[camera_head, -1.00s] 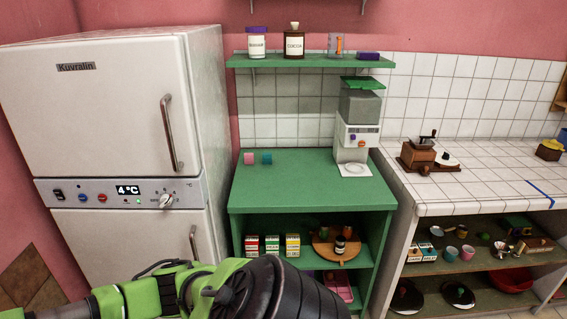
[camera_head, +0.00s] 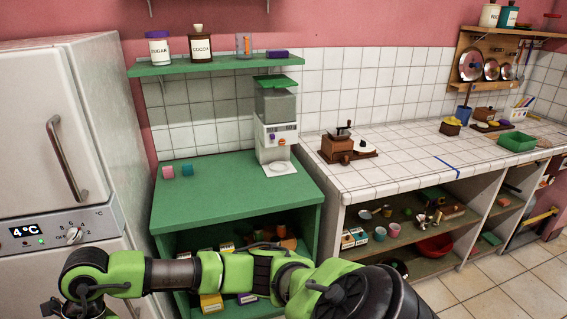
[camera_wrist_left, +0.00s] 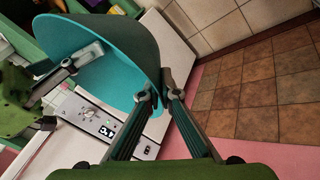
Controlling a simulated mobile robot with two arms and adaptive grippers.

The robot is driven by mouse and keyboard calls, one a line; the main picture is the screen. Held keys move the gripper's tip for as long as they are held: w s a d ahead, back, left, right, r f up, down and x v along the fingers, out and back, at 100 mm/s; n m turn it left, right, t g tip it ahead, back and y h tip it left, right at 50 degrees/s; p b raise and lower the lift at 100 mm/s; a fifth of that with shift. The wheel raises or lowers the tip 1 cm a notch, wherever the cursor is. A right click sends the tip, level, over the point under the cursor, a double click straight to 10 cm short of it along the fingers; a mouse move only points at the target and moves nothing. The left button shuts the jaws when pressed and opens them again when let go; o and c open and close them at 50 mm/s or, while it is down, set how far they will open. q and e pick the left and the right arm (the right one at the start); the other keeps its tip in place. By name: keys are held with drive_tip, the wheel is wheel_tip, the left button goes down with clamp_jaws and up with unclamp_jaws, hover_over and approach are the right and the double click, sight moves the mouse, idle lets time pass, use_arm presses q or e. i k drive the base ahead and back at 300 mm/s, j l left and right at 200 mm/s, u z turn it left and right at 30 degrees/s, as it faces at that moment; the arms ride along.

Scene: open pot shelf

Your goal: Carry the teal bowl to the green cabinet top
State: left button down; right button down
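The teal bowl (camera_wrist_left: 110,70) fills the upper middle of the left wrist view, tilted, in the air in front of the fridge. My left gripper (camera_wrist_left: 161,90) is shut on its rim, one finger on each side. Parts of another gripper, seemingly my right one (camera_wrist_left: 75,90), show at the left of that view; its fingers look spread, one overlapping the bowl. The green cabinet top (camera_head: 225,205) is in the middle left of the head view. The bowl and both fingertips are out of the head view, where one arm of mine crosses the bottom.
On the cabinet top, a pink cup (camera_head: 168,172) and a teal cup (camera_head: 187,170) stand at the back left, and a dispenser machine (camera_head: 277,130) at the back right. Its front and middle are clear. The fridge (camera_head: 60,130) stands left; a tiled counter (camera_head: 400,165) adjoins right.

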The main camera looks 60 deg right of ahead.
sight(228, 197)
drive_tip(key=i+l+z, duration=0.1)
drive_tip(key=l+z, duration=0.2)
drive_tip(key=z, duration=0.15)
drive_tip(key=i+l+z, duration=0.15)
drive_tip(key=z, duration=0.3)
drive_tip(key=i+l, duration=0.4)
drive_tip(key=l, duration=0.15)
drive_tip(key=i+l, duration=0.85)
drive_tip(key=l, duration=0.25)
